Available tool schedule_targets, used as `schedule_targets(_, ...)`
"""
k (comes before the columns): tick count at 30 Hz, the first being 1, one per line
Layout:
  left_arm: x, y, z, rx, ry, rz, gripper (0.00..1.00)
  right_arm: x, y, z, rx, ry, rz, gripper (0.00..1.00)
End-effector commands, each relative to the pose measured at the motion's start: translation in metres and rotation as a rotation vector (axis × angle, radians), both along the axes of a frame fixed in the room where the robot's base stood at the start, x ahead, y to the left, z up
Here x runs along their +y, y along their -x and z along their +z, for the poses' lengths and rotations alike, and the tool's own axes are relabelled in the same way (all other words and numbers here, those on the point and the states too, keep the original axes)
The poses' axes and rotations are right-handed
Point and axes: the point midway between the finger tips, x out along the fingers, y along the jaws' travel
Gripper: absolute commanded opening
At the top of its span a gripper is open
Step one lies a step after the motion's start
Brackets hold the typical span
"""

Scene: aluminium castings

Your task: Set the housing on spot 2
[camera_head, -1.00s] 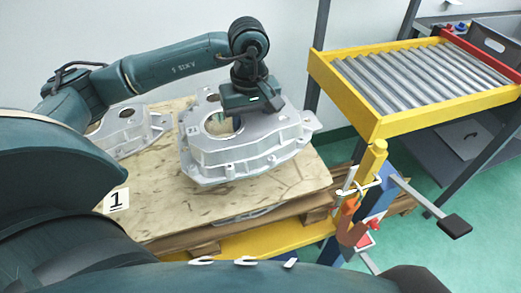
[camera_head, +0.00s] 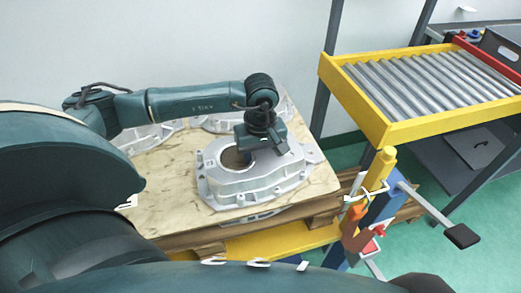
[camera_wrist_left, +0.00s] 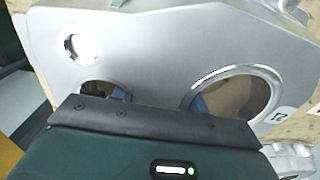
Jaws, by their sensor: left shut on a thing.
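The housing (camera_head: 230,190), a silver-grey casting with a large round opening, is at the front right of the wooden board (camera_head: 165,190). It looks level and low over the board; I cannot tell whether it touches. My left gripper (camera_head: 251,158) is shut on it near the opening. In the left wrist view the gripper (camera_wrist_left: 155,108) covers part of the housing's flat face (camera_wrist_left: 145,45), and its fingertips are hidden. The number plate (camera_head: 127,202) at the board's left is mostly hidden by my arm. My right gripper is not in view.
Similar castings lie behind on the board, one at the left (camera_head: 148,138) and one at the back (camera_head: 215,122). A yellow-framed roller conveyor (camera_head: 430,90) stands at the right. A yellow post (camera_head: 380,170) with blue and orange parts stands near the board's right front corner.

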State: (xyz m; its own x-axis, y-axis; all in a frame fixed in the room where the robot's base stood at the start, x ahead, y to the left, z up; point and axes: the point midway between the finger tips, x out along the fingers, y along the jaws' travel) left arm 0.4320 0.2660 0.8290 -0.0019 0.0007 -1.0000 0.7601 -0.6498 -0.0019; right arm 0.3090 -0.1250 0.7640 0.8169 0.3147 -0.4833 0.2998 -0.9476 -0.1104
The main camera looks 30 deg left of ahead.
Motion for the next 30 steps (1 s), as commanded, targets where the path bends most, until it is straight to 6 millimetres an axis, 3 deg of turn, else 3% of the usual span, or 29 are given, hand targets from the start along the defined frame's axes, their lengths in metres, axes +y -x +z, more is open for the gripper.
schedule_targets(8,0.0,-0.002,0.0,-0.007,0.002,0.0,0.0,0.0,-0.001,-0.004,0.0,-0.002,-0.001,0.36)
schedule_targets(9,0.0,0.0,-0.002,-0.002,0.001,0.0,0.45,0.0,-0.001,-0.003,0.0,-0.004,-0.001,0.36)
schedule_targets(16,0.0,0.0,-0.002,-0.001,0.001,0.0,0.64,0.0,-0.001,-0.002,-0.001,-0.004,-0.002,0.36)
schedule_targets(25,0.0,0.0,0.001,-0.001,0.001,0.0,0.65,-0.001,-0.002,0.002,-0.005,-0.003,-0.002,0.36)
schedule_targets(30,0.0,-0.002,0.02,-0.005,0.002,0.0,0.65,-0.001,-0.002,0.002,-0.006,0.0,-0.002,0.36)
